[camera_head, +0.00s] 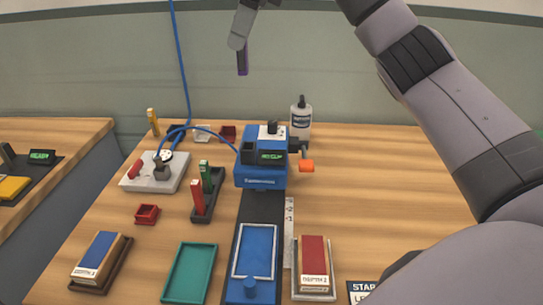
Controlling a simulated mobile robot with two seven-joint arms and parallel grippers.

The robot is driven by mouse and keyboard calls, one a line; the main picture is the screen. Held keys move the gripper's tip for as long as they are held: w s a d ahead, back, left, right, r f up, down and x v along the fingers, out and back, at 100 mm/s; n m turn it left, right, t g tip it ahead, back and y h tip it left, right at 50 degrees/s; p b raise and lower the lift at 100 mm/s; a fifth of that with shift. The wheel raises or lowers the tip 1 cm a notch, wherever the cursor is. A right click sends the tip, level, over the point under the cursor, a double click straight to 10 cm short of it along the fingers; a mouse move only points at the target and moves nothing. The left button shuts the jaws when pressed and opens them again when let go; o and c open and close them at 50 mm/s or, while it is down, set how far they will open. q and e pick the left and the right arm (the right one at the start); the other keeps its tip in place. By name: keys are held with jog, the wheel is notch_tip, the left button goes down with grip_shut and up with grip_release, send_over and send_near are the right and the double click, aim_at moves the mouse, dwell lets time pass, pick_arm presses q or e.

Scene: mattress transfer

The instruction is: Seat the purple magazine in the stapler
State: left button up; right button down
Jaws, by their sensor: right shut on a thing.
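My right gripper (240,40) is at the top of the head view, high above the back of the table. It is shut on the purple magazine (243,62), a thin upright bar that hangs below the fingertips. The blue stapler (261,178) stands at the middle back of the table, with a dark top part and a small green display. The magazine is well above the stapler and a little to its left in the picture, apart from it. The stapler's magazine opening cannot be made out. My left gripper is not in view.
A red magazine (198,197) and a green one (206,177) stand in a black rack (204,216) left of the stapler. A blue hose (182,60) hangs at the left. The table's right side looks clear.

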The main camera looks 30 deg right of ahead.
jog(key=shift+s, duration=0.1)
jog(key=shift+f+b, duration=1)
jog(key=shift+f, duration=8.85)
jog(key=shift+f, duration=0.15)
jog(key=c, duration=0.8)
grip_release()
jog(key=shift+c, duration=0.2)
